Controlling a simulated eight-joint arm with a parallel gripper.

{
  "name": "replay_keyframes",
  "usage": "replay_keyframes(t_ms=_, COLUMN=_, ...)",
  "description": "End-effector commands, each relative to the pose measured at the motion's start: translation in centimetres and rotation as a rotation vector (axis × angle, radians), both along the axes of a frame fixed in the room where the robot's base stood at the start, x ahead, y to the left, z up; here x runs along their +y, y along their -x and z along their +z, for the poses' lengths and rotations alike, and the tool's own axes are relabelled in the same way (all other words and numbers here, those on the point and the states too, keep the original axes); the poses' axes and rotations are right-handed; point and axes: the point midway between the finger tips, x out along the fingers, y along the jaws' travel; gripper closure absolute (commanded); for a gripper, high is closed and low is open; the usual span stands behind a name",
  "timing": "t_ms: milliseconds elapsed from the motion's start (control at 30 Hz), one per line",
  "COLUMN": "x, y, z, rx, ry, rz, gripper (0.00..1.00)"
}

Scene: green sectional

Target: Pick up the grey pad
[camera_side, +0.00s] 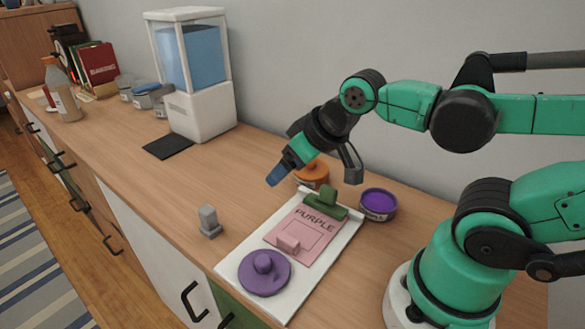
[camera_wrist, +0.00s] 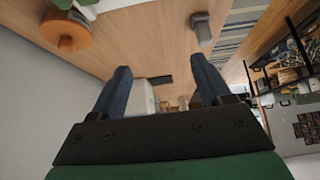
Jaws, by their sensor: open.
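My gripper (camera_side: 314,172) is open and empty, held above the counter near the back edge of the white board; its two fingers also show in the wrist view (camera_wrist: 160,68). A small upright grey piece with a wider foot (camera_side: 208,221) stands on the wood left of the board; it shows at the top of the wrist view (camera_wrist: 202,30). A flat, very dark grey pad (camera_side: 168,146) lies before the water dispenser, farther off to the left; a dark strip between the fingers in the wrist view (camera_wrist: 160,79) looks like it. I cannot tell which is the grey pad meant. My gripper touches neither.
The white board (camera_side: 334,241) bears a pink "PURPLE" card (camera_side: 300,236), a green clip (camera_side: 326,203) and a purple knobbed disc (camera_side: 265,273). A water dispenser (camera_side: 192,72) stands back left. The counter between is clear.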

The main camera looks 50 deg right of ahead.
Motion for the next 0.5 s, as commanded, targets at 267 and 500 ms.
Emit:
replay_keyframes(t_ms=267, x=0.9, y=-2.0, z=0.9, rx=0.089, ry=-0.014, rz=0.008, gripper=0.29)
replay_keyframes(t_ms=500, x=3.2, y=-6.6, z=0.5, rx=0.289, ry=-0.029, rz=0.012, gripper=0.29)
